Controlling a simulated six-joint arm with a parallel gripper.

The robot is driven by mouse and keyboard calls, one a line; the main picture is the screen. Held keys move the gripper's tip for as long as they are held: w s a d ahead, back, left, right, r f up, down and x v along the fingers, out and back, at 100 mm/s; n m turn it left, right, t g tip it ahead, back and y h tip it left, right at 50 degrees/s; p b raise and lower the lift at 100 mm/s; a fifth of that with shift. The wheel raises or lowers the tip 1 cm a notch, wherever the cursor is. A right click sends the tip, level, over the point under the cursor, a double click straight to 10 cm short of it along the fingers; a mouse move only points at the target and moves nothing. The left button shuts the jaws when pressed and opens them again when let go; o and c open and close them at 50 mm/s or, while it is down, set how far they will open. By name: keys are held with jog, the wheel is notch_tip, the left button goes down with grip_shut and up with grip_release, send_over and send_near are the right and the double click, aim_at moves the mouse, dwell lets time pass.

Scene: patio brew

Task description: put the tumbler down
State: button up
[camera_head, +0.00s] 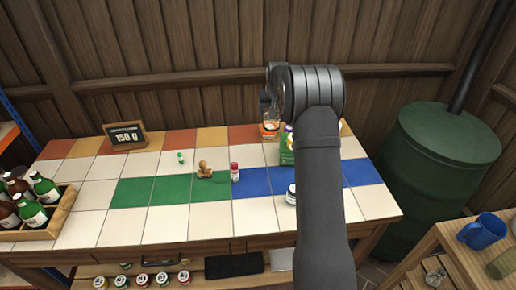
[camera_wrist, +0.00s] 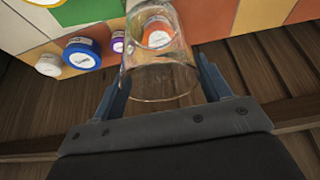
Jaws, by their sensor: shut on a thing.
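The tumbler (camera_wrist: 160,75) is a clear glass in the wrist view, between the two fingers of my gripper (camera_wrist: 165,88). My gripper is shut on it. An orange jar with a white lid (camera_wrist: 158,30) shows through the glass. In the head view my arm covers most of the gripper, and a bit of the glass may show by an orange jar (camera_head: 269,129) at the table's back edge. Whether the tumbler touches the tiles cannot be told.
The tiled table (camera_head: 95,200) has free white tiles at the left and front. A green box (camera_head: 287,148), a red-capped bottle (camera_head: 235,172) and a wooden object (camera_head: 204,170) stand near the middle. A bottle crate (camera_head: 62,216) sits left; a price sign (camera_head: 125,135) stands behind.

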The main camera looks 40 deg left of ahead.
notch_tip(320, 180, up, 5)
jog(key=s+d+n+g, duration=0.7)
jog(key=s+d+n, duration=1.4)
jog(key=s+d, duration=0.15)
jog(key=shift+h, duration=0.4)
jog(key=shift+s+a+f, duration=0.6)
jog(key=shift+a+f, duration=1.2)
jog(key=shift+f, duration=1)
jog(key=shift+s+a+f, duration=0.55)
jog(key=shift+a+f, duration=1.3)
jog(key=shift+f, duration=0.9)
jog(key=shift+s+a+f, duration=0.6)
jog(key=shift+a+f, duration=1.2)
jog(key=shift+f, duration=1)
